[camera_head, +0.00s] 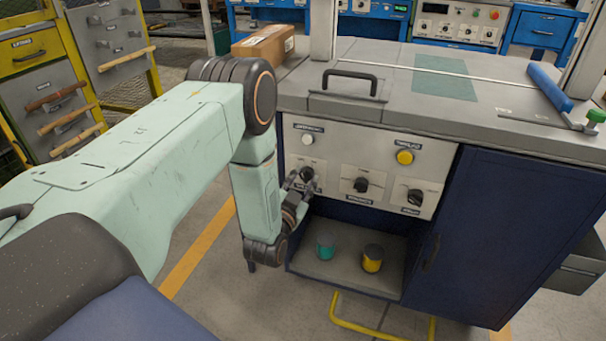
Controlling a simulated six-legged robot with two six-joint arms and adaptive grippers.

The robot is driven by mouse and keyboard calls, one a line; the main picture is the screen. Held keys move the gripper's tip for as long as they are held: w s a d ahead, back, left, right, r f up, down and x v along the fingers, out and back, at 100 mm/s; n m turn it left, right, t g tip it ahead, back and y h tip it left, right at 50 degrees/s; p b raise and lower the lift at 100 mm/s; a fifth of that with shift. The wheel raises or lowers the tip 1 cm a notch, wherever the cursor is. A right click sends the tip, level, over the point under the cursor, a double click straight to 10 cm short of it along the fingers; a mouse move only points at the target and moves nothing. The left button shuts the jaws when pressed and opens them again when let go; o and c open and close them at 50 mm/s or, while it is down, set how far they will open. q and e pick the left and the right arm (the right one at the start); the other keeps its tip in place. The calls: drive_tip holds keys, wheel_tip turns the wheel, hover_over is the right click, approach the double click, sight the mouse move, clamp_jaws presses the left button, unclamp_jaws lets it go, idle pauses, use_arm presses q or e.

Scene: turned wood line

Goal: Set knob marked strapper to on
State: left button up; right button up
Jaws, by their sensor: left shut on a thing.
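The front panel (335,160) of a strapping machine carries a row of three black knobs. My left gripper (302,179) is at the left knob (307,173), its fingers closed on it from the left and below. The middle knob (361,185) and the right knob (415,197) are clear of the gripper. Each has a small dark label beneath; the lettering is too small to read surely, and the left label is partly hidden by the gripper. The left knob's pointing direction is hidden. My right gripper is not in view.
A white button (307,139) and a yellow button (405,157) sit above the knobs. The open shelf below holds a teal cup (326,247) and a yellow pot (372,258).

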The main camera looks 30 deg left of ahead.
use_arm(q)
drive_tip(key=m+p, duration=0.3)
drive_tip(key=m, duration=0.1)
drive_tip(key=shift+r+m, duration=0.1)
drive_tip(key=shift+m, duration=0.2)
drive_tip(key=m+p, duration=0.3)
drive_tip(key=m, duration=0.1)
drive_tip(key=shift+f+m, duration=0.2)
drive_tip(key=shift+m, duration=0.1)
drive_tip(key=o, duration=1.2)
drive_tip(key=shift+r, duration=0.1)
drive_tip(key=shift+c, duration=0.2)
drive_tip(key=shift+s, duration=0.15)
drive_tip(key=v, duration=1.2)
